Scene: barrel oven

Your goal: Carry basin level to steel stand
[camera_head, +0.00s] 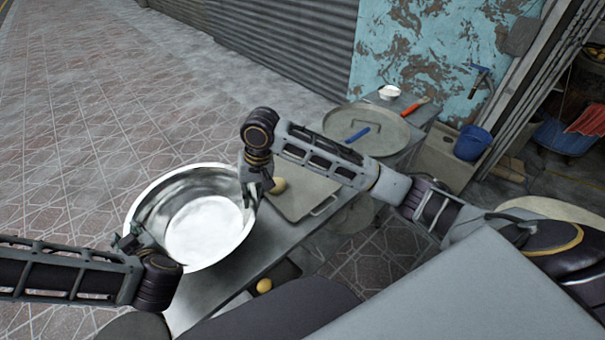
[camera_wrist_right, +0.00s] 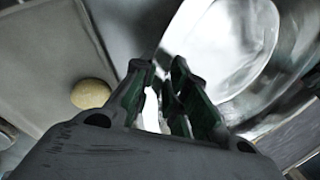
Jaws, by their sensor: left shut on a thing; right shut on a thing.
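A shiny metal basin (camera_head: 205,228) with a pale, whitish bottom is at the left of the head view, over or on the steel stand (camera_head: 255,262). I cannot tell whether its base touches the stand. My left gripper (camera_head: 132,243) is shut on the basin's rim at its lower left side. My right gripper (camera_head: 247,183) is shut on the rim at the upper right side. In the right wrist view the right gripper's fingers (camera_wrist_right: 166,95) close on the basin's edge, and the basin's inside (camera_wrist_right: 235,50) shows beyond. The basin looks roughly level.
A tray (camera_head: 300,200) with a yellowish round piece (camera_head: 278,185) lies right of the basin. A second yellow piece (camera_head: 264,286) is below the stand's top. Open paved floor (camera_head: 70,120) lies left.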

